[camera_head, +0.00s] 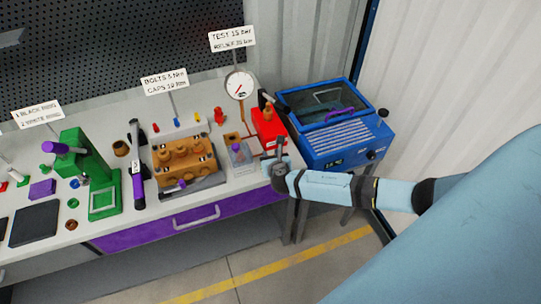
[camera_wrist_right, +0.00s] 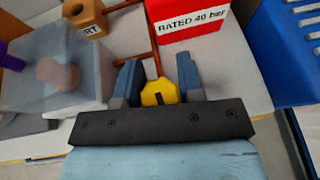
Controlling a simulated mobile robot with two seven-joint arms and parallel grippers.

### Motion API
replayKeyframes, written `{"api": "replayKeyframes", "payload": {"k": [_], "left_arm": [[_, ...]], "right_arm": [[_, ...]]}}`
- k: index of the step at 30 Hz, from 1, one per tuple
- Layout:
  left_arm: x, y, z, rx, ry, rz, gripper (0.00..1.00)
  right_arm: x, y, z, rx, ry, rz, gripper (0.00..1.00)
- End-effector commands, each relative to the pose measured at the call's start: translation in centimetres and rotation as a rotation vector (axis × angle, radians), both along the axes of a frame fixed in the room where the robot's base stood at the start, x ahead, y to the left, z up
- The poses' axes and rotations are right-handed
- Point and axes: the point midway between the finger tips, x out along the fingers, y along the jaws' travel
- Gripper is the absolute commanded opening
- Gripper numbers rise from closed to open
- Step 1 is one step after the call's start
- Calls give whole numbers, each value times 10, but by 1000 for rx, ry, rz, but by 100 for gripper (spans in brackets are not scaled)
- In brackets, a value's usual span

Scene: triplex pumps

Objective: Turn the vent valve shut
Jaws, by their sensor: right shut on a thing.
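The vent valve shows as a yellow knob (camera_wrist_right: 158,93) with a black mark, at the lower middle of the right wrist view. My right gripper (camera_head: 281,143) is at the front edge of the bench, in front of the red box. In the right wrist view its two blue-grey fingers (camera_wrist_right: 158,66) stand on either side of the yellow knob and are shut on it. The knob's lower part is hidden by the gripper body. In the head view the knob is hidden by my gripper. My left gripper is not in view.
A red box (camera_head: 268,121) marked "RATED 40 bar" is just behind, with copper pipes (camera_wrist_right: 148,45) near the knob. A clear box (camera_head: 240,155) stands left, a blue machine (camera_head: 335,140) right. A pressure gauge (camera_head: 239,86) rises behind.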

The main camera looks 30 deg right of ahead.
Motion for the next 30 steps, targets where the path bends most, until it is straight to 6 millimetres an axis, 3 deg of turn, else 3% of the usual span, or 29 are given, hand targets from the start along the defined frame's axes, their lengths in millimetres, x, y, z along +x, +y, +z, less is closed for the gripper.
{"api": "replayKeyframes", "payload": {"k": [10,26,27,30], "left_arm": [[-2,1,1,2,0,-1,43],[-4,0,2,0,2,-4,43],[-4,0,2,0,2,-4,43],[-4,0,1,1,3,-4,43]], "right_arm": [[0,-2,1,0,-2,-131,11],[0,-3,1,-2,-4,-152,11],[0,-3,1,-2,-4,-152,44],[0,-3,1,-1,-3,-151,60]]}}
